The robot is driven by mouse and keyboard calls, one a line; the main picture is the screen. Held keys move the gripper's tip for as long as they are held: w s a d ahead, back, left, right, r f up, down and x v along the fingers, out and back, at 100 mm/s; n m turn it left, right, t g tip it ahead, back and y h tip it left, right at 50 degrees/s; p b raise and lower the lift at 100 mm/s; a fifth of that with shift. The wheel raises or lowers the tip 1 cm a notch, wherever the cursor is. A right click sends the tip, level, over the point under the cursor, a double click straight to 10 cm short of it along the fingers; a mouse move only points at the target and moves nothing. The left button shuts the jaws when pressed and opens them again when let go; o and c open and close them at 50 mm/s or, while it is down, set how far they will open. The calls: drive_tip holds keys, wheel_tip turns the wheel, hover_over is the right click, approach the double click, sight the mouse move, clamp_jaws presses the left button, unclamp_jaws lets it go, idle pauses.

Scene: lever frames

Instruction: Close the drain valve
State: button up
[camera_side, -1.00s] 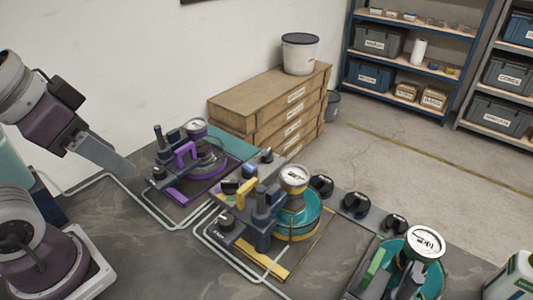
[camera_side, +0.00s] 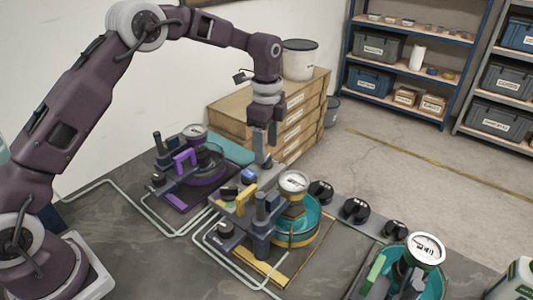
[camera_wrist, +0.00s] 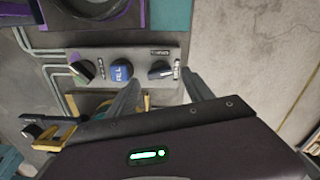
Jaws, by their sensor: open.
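The drain valve cannot be picked out with certainty, because the small labels are too blurred to read. A small grey panel (camera_side: 232,206) has a left dark knob (camera_wrist: 83,70), a blue button marked FILL (camera_wrist: 121,72) and a right dark knob (camera_wrist: 160,72) with a pale pointer. My gripper (camera_side: 262,162) points down above the panel's far end. In the wrist view my gripper (camera_wrist: 161,80) is open and empty, and the right knob shows between its fingertips, without clear contact.
Stations with a purple handle (camera_side: 185,159), yellow handle (camera_side: 246,199) and green handle (camera_side: 375,272) stand around the panel. More dark knobs (camera_side: 356,208) line a strip to the right. Stacked wooden drawers (camera_side: 300,120) stand behind my gripper. Grey pipes run along the bench.

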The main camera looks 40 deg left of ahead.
sight(267, 162)
drive_tip(key=shift+f, duration=1.5)
clamp_jaws()
drive_tip(key=shift+n, duration=0.3)
drive_tip(key=n, duration=0.3)
drive_tip(key=shift+r+n, duration=0.1)
drive_tip(key=shift+n, duration=0.3)
drive_tip(key=n, duration=0.3)
drive_tip(key=shift+n, duration=0.3)
drive_tip(key=n, duration=0.3)
drive_tip(key=shift+n, duration=2)
